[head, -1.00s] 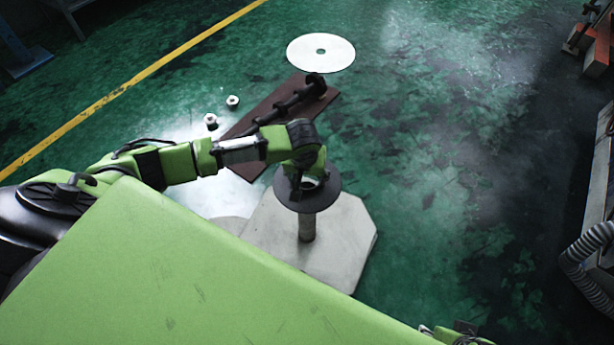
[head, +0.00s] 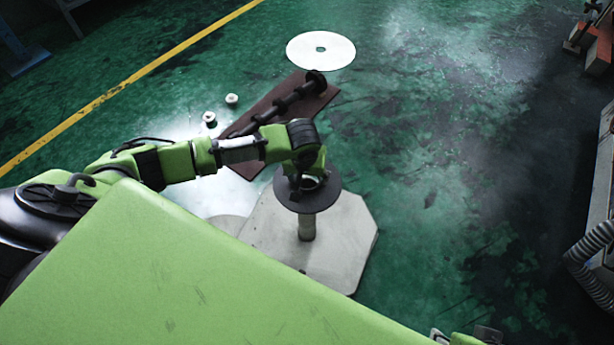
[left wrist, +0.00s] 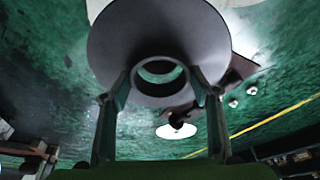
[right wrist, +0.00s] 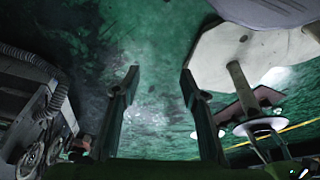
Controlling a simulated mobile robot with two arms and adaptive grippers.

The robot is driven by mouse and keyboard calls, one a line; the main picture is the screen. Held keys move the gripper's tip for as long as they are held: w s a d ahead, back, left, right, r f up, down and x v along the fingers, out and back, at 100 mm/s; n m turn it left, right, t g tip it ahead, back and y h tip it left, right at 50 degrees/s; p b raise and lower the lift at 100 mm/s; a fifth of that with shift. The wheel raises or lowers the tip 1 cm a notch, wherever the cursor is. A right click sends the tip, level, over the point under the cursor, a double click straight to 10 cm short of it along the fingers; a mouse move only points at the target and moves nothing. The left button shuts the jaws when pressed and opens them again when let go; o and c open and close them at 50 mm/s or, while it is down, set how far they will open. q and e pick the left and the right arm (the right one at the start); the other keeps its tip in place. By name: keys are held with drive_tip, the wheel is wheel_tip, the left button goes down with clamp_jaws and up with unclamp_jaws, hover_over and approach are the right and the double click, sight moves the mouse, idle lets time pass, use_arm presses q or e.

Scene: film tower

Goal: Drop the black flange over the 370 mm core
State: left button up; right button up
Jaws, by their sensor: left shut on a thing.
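My left gripper (head: 308,182) is shut on the raised collar of the black flange (head: 290,197). The flange is a dark round disc, held roughly level above the pale base plate (head: 345,235). In the left wrist view the disc (left wrist: 120,35) fills the upper middle, its collar between both fingers. Green floor shows through the bore. The upright grey core (head: 306,229) stands on the plate under the flange; its top is hidden, so I cannot tell whether it enters the bore. The core also shows in the right wrist view (right wrist: 241,88). My right gripper (right wrist: 158,82) is open and empty.
A brown board (head: 235,168) with a dark stepped shaft (head: 287,103) lies behind my left arm. Two white nuts (head: 231,99) and a white disc (head: 321,51) lie on the floor. A grey hose (head: 588,250) is at far right. Floor right of the plate is clear.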

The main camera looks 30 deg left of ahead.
use_arm(q)
drive_tip(key=shift+s+r+p, duration=0.1)
drive_tip(key=shift+r+p, duration=0.05)
drive_tip(key=shift+p, duration=0.4)
use_arm(e)
drive_tip(key=shift+w, duration=0.1)
drive_tip(key=shift+f, duration=0.1)
drive_tip(key=shift+w+f, duration=0.15)
drive_tip(key=shift+f, duration=0.2)
drive_tip(key=shift+w+r, duration=0.25)
use_arm(q)
drive_tip(key=shift+p, duration=0.7)
use_arm(e)
drive_tip(key=shift+w+a+f, duration=0.15)
drive_tip(key=shift+f, duration=2.15)
use_arm(q)
drive_tip(key=shift+f, duration=0.35)
use_arm(e)
drive_tip(key=shift+r, duration=0.25)
